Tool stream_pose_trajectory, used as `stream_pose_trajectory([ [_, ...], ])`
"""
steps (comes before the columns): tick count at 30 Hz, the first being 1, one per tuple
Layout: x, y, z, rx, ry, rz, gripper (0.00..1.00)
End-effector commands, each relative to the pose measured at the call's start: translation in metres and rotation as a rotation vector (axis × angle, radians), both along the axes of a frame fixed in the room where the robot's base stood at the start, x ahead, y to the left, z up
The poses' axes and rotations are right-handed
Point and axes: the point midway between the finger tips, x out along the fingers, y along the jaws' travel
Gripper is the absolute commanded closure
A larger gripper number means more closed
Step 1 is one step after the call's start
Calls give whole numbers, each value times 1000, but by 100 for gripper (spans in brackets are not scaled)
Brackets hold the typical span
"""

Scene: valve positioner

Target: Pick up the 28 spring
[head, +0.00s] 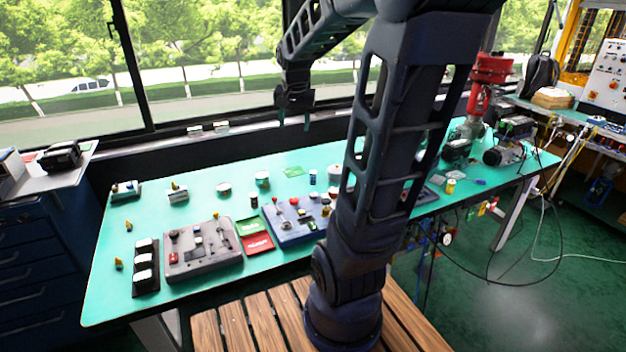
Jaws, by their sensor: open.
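My gripper (294,114) hangs above the far side of the green table (215,190), in front of the window, with its jaws open and empty. It is well apart from the tabletop. I cannot make out which small part is the 28 spring; no label is readable at this size. Small parts on the table include a dark upright cylinder (312,177), a round pale part (262,178) and another round part (223,188). My arm's column hides part of the table's middle right.
A grey fixture (203,255), a blue tray of small parts (290,232) and a black rack with white blocks (146,270) stand along the front. A red booklet (257,244) lies between the fixture and tray. A red valve assembly (490,75) rises at the far right.

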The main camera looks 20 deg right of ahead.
Motion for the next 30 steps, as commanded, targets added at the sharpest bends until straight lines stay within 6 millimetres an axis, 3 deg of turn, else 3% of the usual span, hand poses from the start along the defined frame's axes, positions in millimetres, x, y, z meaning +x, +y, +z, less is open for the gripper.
stream_pose_trajectory([
  [3, 32, -12, -11, 13, 20, -87, 43],
  [17, 141, -62, -74, 52, 75, -431, 43],
  [30, 228, -117, -172, 68, 115, -758, 43],
])
